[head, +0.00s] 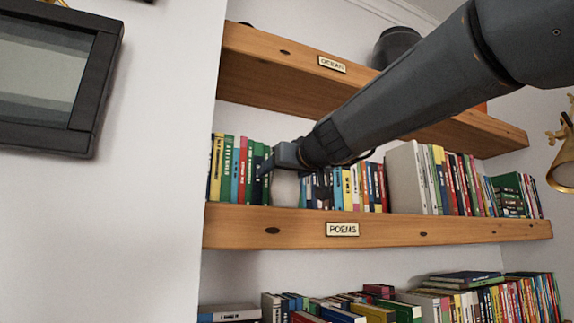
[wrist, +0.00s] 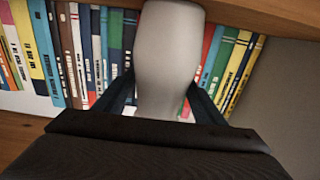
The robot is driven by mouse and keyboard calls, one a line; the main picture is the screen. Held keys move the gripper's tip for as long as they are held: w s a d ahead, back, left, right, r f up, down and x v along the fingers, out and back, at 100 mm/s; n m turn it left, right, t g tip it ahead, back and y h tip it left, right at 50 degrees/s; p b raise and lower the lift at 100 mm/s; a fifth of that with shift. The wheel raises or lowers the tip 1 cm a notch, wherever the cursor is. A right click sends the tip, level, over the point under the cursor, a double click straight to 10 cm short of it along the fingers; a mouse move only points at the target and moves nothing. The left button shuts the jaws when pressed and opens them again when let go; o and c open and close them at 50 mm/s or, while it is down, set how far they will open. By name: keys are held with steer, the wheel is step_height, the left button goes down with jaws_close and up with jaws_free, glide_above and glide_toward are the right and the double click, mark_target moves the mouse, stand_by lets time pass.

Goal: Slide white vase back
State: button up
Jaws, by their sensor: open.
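The white vase (wrist: 168,55) stands in the middle of the wrist view, pale and smooth, between the two dark fingers of my gripper (wrist: 162,98). The gripper is open, with a finger on each side of the vase; I cannot tell whether either touches it. The lower part of the wrist view is hidden by the gripper body. In the head view, the vase (head: 285,190) shows as a pale shape on the POEMS shelf (head: 400,229), partly hidden by my gripper (head: 284,172). Books stand on both sides of it.
Upright books (head: 238,170) stand left of the vase, and more books (head: 345,188) stand right. The OCEAN shelf (head: 290,68) lies above, with a dark pot (head: 395,45) on it. A lower row of books (head: 340,305) lies beneath. A black frame (head: 95,95) hangs at left.

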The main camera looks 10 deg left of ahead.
mark_target(269, 178)
steer(key=shift+w+a, duration=0.3)
steer(key=shift+w, duration=0.25)
steer(key=c, duration=1.4)
steer(key=shift+o, duration=0.2)
steer(key=shift+x, duration=1.8)
steer(key=shift+a+r, duration=0.15)
